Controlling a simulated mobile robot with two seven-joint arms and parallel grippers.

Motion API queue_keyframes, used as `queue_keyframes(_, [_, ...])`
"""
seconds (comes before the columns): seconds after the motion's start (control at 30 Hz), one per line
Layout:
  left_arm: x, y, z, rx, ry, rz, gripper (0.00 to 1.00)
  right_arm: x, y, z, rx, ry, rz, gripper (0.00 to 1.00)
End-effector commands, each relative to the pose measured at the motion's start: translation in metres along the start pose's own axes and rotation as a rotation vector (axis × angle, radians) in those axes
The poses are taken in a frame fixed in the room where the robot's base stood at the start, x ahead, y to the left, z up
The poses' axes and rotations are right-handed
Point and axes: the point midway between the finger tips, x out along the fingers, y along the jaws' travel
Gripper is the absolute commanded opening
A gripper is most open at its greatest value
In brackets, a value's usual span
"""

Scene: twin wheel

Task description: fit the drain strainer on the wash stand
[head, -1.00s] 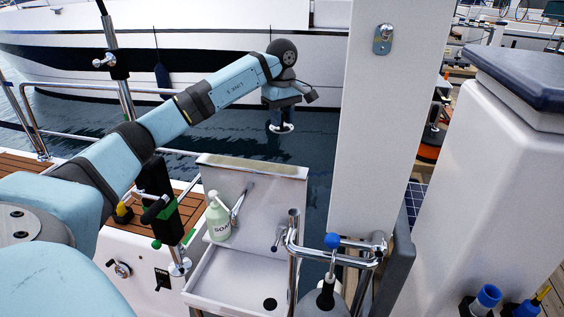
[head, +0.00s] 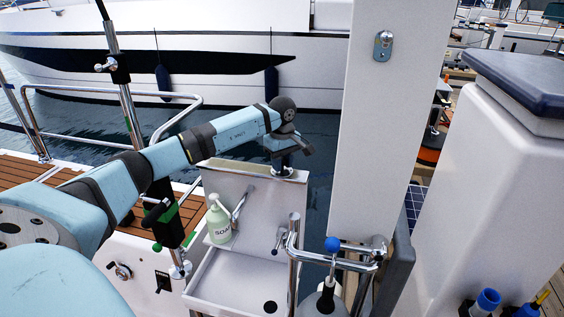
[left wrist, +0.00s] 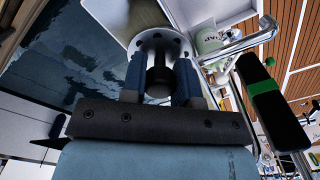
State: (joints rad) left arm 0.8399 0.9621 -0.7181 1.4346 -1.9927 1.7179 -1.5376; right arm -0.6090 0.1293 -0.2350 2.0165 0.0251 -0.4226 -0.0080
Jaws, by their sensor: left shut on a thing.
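My left gripper (head: 284,160) is shut on the drain strainer (head: 284,172), a shiny round disc held flat below the fingers. In the left wrist view the blue fingers (left wrist: 161,78) grip its dark knob, and the holed metal disc (left wrist: 148,41) shows beyond them. In the head view the strainer overlaps the top edge of the wash stand's back panel (head: 262,200); I cannot tell its exact distance from it. The wash stand's basin (head: 232,277) lies below, with a dark round drain hole (head: 269,306) near its front. My right gripper is out of view.
A soap bottle (head: 219,222) stands at the basin's left back, beside a chrome tap (head: 239,207). Chrome rails (head: 294,262) rise on the basin's right. A white post (head: 376,130) stands to the right. A dark post with a green band (head: 165,215) stands left.

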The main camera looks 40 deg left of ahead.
Motion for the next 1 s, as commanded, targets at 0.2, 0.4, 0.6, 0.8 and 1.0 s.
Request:
queue_keyframes(0.2, [0.004,0.0,0.0,-0.001,0.0,0.0,0.01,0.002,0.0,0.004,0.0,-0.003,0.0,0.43])
queue_keyframes(0.4, [0.003,0.0,0.0,-0.001,0.0,0.0,0.54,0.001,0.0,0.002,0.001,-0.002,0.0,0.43])
queue_keyframes(0.6, [0.004,0.0,0.0,0.0,0.0,0.0,0.54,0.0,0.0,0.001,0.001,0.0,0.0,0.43])
queue_keyframes(0.8, [-0.01,0.001,-0.001,0.0,0.002,0.003,0.54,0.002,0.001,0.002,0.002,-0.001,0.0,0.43])
queue_keyframes(1.0, [-0.055,-0.006,-0.002,0.0,0.004,0.005,0.54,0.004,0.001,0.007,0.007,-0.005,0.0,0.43])
